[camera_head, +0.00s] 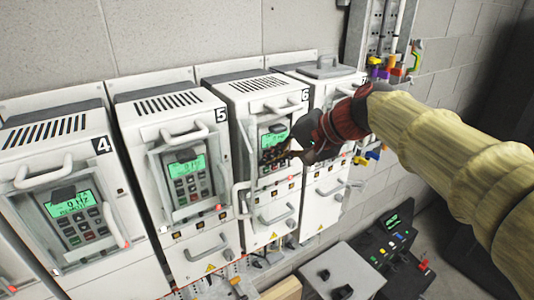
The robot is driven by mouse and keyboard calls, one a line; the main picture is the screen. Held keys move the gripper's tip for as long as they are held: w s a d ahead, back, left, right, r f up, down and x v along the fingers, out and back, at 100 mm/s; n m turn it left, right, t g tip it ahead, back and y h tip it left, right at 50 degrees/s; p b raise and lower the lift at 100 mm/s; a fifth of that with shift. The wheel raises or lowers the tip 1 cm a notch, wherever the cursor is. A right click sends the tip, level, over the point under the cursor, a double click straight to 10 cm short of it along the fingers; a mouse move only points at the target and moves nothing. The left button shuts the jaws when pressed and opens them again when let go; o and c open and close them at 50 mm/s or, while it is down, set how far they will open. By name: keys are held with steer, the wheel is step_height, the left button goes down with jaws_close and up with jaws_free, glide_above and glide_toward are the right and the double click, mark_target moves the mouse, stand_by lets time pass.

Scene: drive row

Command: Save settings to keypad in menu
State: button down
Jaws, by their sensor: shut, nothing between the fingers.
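A row of white drive cabinets stands along the wall, with labels 4, 5 and 6 readable. Drive 6 (257,97) has a keypad (274,140) with a lit green screen. My gripper (291,153) is shut and empty at this keypad, coming in from the right. It hides part of the keypad's right side and buttons. I cannot tell whether a fingertip touches a button. The screen text is too small to read.
Metal handles (273,213) stick out from the cabinet fronts. A grey box (338,272) and a black control panel (392,240) with coloured buttons stand at the lower right. A rack with coloured parts (385,66) hangs on the wall behind my arm.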

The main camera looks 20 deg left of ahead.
steer(key=shift+s+d+b, duration=0.4)
steer(key=shift+s+d, duration=0.1)
steer(key=shift+d, duration=0.05)
steer(key=s+d+b, duration=0.2)
steer(key=s+d, duration=0.1)
steer(key=shift+s+d, duration=0.15)
steer(key=shift+d, duration=0.25)
stand_by(0.4)
stand_by(0.9)
